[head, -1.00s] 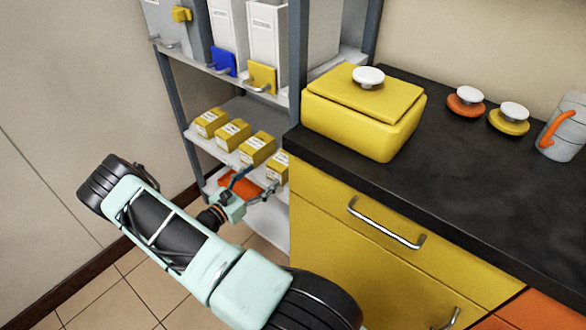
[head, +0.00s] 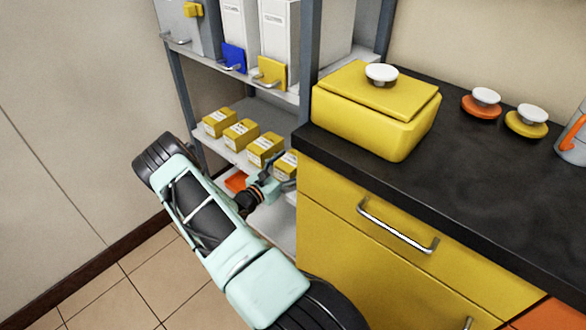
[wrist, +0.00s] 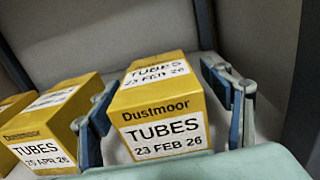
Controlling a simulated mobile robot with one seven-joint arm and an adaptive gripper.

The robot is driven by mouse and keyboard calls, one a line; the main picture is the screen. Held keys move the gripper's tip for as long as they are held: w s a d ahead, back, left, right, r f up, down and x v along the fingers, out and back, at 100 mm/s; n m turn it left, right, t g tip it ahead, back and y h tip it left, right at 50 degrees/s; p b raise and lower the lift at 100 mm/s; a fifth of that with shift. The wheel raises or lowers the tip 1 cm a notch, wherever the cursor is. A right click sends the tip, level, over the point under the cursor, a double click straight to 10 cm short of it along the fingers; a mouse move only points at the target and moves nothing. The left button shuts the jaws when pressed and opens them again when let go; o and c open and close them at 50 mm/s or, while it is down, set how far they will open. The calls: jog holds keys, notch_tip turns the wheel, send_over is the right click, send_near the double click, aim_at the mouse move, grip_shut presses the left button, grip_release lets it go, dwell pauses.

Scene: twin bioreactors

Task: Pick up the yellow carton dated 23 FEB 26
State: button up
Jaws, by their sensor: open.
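The yellow carton dated 23 FEB 26 (wrist: 160,110) sits upright in the middle of the wrist view, with the labels on its top and front readable. My gripper (wrist: 167,112) is open, with one blue-and-grey finger on each side of this carton. I cannot tell whether either finger touches it. In the head view the rightmost carton (head: 289,160) on the shelf is partly hidden by my gripper (head: 279,172) and the counter.
A carton dated 25 APR 26 (wrist: 48,125) stands close to the left finger, with another beyond it. The shelf (head: 238,155) holds the row of cartons. A shelf post (head: 309,50) and the yellow cabinet (head: 330,225) stand close on the right.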

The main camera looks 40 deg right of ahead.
jog(key=shift+c, duration=0.5)
jog(key=shift+r, duration=0.1)
jog(key=c, duration=1.2)
